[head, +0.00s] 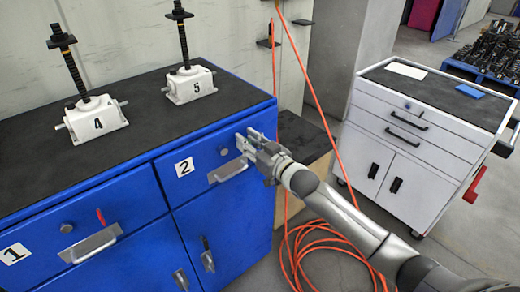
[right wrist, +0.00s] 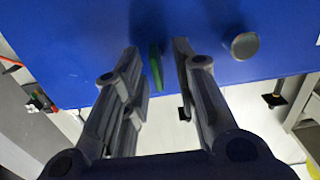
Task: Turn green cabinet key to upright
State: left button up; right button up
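The green cabinet key (right wrist: 156,68) shows in the right wrist view as a thin green piece against the blue drawer front. Its long side runs nearly up and down in that picture, with a slight tilt. My right gripper (right wrist: 157,52) is open, with one finger on each side of the key and a gap visible on both sides. In the head view my right gripper (head: 246,140) is at the upper right of drawer 2 (head: 205,165) and hides the key. My left gripper is not in view.
A round knob (right wrist: 244,46) sits beside the right finger in the wrist view. Drawer 2's handle (head: 228,170) is just below my gripper. Drawer 1 has a red key (head: 100,216). Screw jacks 4 (head: 95,119) and 5 (head: 190,84) stand on the cabinet top. An orange hose (head: 318,240) lies on the floor.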

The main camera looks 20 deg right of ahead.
jog(key=v, duration=1.1)
jog(key=shift+s, duration=0.25)
jog(key=s+d+f+m+g+h, duration=0.1)
jog(key=s+d+f+g+h, duration=0.15)
jog(key=f, duration=0.95)
jog(key=s+d+f+m+g+h, duration=0.15)
jog(key=s+f, duration=0.25)
jog(key=f, duration=0.8)
jog(key=s+d+f+g+h, duration=0.2)
jog(key=s+d+f, duration=0.15)
jog(key=f, duration=0.85)
jog(key=s+a+f+g, duration=0.2)
jog(key=s+f+g, duration=0.4)
jog(key=s+f, duration=1.15)
jog(key=s+a+f+g, duration=0.2)
jog(key=s+f, duration=0.1)
jog(key=s, duration=0.8)
jog(key=s+a+f+g, duration=0.2)
jog(key=s+a+f, duration=0.1)
jog(key=s, duration=0.8)
jog(key=shift+a+n, duration=0.3)
jog(key=shift+n, duration=0.05)
